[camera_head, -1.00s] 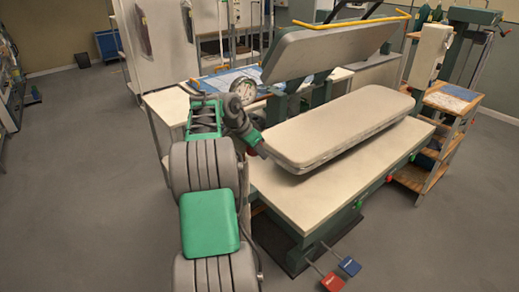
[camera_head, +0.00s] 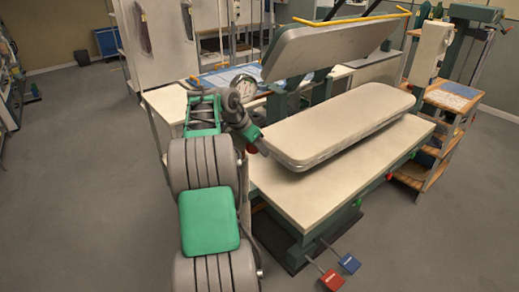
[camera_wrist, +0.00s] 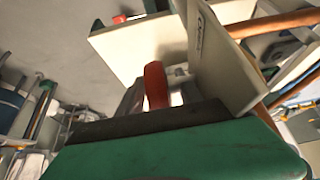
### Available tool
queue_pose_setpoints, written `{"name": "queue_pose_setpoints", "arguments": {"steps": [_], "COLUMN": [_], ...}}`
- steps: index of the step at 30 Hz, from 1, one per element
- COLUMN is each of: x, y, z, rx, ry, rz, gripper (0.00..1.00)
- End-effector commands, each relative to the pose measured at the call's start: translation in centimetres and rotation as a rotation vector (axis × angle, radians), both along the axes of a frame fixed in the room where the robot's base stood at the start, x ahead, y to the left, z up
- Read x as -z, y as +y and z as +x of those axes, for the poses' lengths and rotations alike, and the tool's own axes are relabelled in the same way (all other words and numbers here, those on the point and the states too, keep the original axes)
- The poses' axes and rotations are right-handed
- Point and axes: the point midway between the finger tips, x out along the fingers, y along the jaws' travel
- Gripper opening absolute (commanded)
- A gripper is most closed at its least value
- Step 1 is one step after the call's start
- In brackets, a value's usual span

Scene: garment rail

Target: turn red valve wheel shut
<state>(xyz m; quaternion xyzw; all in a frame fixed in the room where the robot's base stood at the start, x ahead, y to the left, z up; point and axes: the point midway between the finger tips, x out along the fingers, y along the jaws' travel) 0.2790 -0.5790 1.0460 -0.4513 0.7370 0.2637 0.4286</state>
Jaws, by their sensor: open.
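The red valve wheel (camera_wrist: 155,86) shows in the wrist view as a narrow upright red-orange curve, seen nearly edge-on. Its lower part is hidden behind the dark edge of my green gripper body. In the head view a small red patch (camera_head: 251,149), probably the wheel, shows just below my gripper (camera_head: 257,139), by the left end of the padded press board. My gripper is open. Its fingertips are not clear in either view, and I cannot tell whether they touch the wheel or stand around it.
The padded lower board (camera_head: 345,125) lies close right of my gripper, above a cream table (camera_head: 330,185). The raised upper pad (camera_head: 330,48) is tilted behind it. A round gauge (camera_head: 243,87) stands just behind my wrist. Red (camera_head: 332,280) and blue (camera_head: 349,263) pedals are near the floor.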

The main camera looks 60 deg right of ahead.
Motion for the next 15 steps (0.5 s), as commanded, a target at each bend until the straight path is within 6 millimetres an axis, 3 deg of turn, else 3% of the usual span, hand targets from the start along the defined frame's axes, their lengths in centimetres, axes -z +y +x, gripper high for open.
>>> {"name": "queue_pose_setpoints", "arguments": {"steps": [7,15], "x": [-4.7,-5.9], "y": [2.2,3.0], "z": [1.3,1.5], "rx": [-0.001,0.001], "ry": [-0.003,-0.003], "rz": [-0.003,0.000], "gripper": [0.43,0.43]}}
